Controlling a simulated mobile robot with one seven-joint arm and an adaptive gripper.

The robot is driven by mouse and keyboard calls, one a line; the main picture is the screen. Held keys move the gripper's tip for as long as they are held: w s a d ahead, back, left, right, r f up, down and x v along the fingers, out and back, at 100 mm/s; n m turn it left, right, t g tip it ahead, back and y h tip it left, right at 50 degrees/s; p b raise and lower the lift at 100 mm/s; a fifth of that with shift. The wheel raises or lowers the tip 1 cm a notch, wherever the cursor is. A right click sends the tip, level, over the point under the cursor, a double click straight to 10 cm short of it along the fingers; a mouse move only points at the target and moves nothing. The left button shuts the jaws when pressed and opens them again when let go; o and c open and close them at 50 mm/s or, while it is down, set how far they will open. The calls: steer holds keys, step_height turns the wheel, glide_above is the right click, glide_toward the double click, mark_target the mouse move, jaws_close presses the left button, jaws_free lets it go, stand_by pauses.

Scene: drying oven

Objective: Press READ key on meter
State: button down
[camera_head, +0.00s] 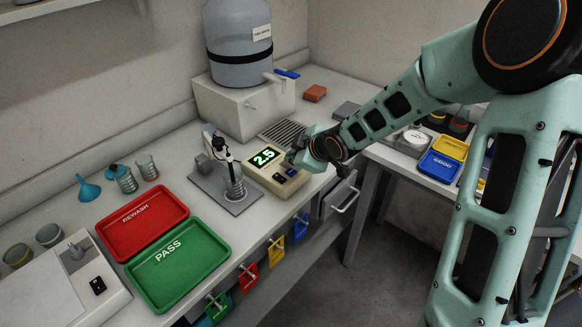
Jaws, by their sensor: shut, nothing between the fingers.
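The beige meter (258,178) stands on the bench, with a lit green display (265,156) reading 2.5. Two dark keys, one with a blue mark (279,178), show on its front panel. Their labels are too small to read, so I cannot tell which is READ. My gripper (293,158) is shut and empty, at the right side of the meter close to the keys. I cannot tell whether it touches the meter. A probe on a stand (228,150) dips into a glass vessel (236,189) left of the meter.
A green PASS tray (193,279) and a red REWASH tray (120,243) lie to the left. A large water container (238,70) stands behind on a white block. Coloured clips hang on the bench's front edge. Blue and yellow trays (438,167) are on the right bench.

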mark_target(293, 173)
steer(key=shift+r+p, duration=1.15)
steer(key=shift+r, duration=0.45)
steer(key=shift+f, duration=0.1)
steer(key=shift+d, duration=0.1)
